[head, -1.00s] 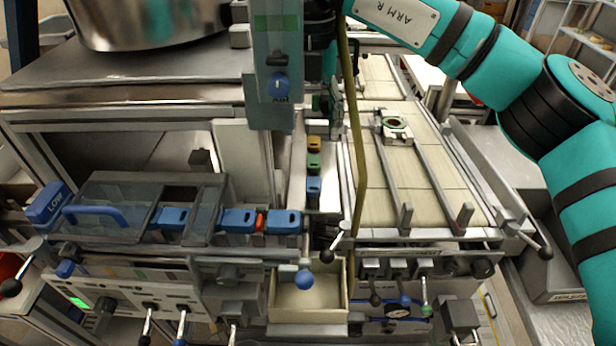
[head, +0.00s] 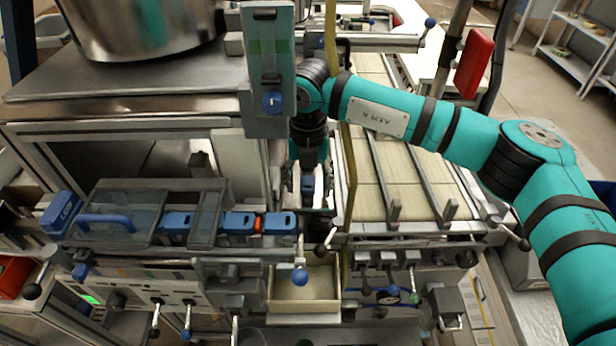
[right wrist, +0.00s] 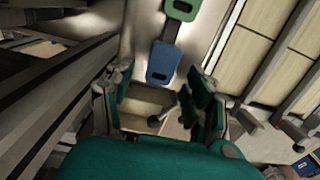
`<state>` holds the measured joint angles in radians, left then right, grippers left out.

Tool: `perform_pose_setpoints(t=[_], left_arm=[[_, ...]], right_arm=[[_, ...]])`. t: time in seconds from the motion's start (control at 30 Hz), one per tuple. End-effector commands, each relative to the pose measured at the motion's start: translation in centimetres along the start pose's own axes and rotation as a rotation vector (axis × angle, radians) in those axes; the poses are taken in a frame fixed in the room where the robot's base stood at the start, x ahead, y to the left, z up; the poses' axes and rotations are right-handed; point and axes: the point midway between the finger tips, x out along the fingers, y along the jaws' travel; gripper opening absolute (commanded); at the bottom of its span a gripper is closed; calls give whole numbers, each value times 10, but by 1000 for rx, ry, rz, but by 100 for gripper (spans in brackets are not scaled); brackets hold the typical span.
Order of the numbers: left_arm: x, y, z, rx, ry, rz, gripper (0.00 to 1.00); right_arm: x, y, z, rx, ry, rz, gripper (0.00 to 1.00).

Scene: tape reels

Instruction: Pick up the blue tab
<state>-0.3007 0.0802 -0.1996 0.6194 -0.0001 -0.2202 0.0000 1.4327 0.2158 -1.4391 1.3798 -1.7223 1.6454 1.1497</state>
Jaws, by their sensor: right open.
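The blue tab (right wrist: 163,62) lies on a pale metal strip, with a green tab (right wrist: 182,9) beyond it in the right wrist view. In the head view the blue tab (head: 308,184) shows small beneath my right arm. My right gripper (right wrist: 159,84) is open and empty, its teal fingers on either side of the near end of the blue tab. In the head view the right gripper (head: 309,194) points down over the strip, largely hidden by its own wrist. I cannot tell whether the fingers touch the tab. My left gripper is not in view.
A row of other blue blocks (head: 238,222) with a red piece (head: 258,224) stands to the left. An open beige bin (head: 304,288) is in front.

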Motion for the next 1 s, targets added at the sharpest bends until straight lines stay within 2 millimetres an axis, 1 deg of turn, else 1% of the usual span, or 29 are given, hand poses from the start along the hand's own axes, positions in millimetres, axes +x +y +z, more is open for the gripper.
perform_pose_setpoints(t=[0.1,0.27,0.5,0.57,0.87,1.0], left_arm=[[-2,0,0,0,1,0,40],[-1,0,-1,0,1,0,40],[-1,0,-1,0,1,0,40],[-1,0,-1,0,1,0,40],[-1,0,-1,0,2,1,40],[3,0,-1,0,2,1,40]], right_arm=[[4,0,0,0,-2,1,56],[4,0,0,0,-2,1,56],[4,0,0,0,-1,1,24],[4,0,0,0,-1,1,17],[4,0,0,0,-1,1,17],[-3,1,1,0,-3,2,17]])
